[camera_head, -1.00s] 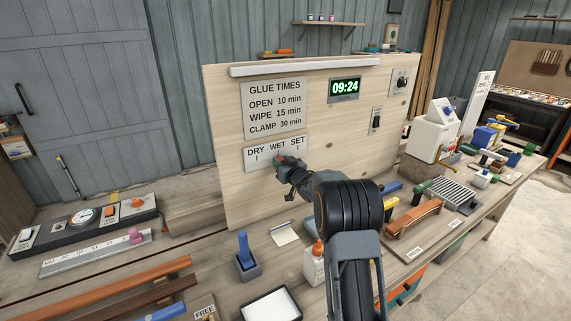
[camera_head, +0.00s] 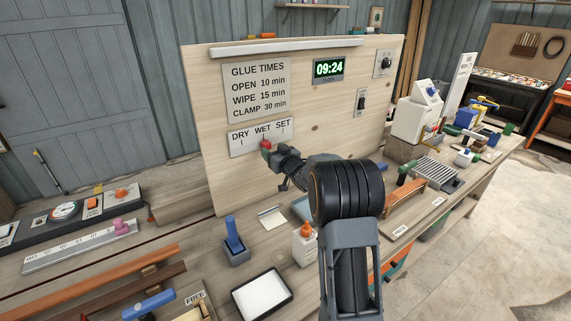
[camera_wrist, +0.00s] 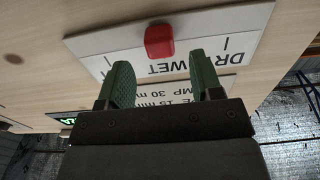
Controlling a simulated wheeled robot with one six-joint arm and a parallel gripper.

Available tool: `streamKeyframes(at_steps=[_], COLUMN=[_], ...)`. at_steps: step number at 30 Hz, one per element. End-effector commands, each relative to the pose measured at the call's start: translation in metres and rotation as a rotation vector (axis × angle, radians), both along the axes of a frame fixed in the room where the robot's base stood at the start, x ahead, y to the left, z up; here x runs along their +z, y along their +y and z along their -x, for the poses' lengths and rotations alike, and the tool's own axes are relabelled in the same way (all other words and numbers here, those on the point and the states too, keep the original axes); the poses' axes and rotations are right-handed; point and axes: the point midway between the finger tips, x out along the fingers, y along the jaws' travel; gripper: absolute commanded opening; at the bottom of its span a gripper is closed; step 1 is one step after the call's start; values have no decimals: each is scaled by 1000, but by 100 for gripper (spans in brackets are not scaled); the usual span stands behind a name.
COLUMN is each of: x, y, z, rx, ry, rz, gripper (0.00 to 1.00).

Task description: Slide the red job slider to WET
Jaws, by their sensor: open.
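The red job slider (camera_head: 266,145) sits on a white plate (camera_head: 238,150) marked DRY, WET and SET, low on the wooden board. It is directly under the word WET, between the DRY and SET ticks. My gripper (camera_head: 278,158) is just in front of it, to its lower right in the head view. In the wrist view the picture is upside down. There the red slider (camera_wrist: 159,41) stands beyond the two green fingertips of my gripper (camera_wrist: 160,78). The fingers are spread, with nothing between them, and look apart from the slider.
The board (camera_head: 315,125) also carries a glue times sign (camera_head: 257,88), a clock (camera_head: 328,68), a switch (camera_head: 361,102) and a knob (camera_head: 386,63). Below stand a blue-handled tool (camera_head: 234,240), a glue bottle (camera_head: 304,245) and a white tray (camera_head: 287,291).

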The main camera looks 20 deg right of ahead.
Motion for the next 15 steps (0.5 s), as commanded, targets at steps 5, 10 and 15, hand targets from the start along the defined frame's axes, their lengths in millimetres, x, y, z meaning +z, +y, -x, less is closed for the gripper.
streamKeyframes(at_steps=[5, 10, 15], x=[-2, -1, 0], y=[-6, -10, -13], z=[39, 67, 86], rx=[-1, -1, -1], ry=[-2, -2, -1], rz=[0, 0, 0], gripper=[60, 60, 60])
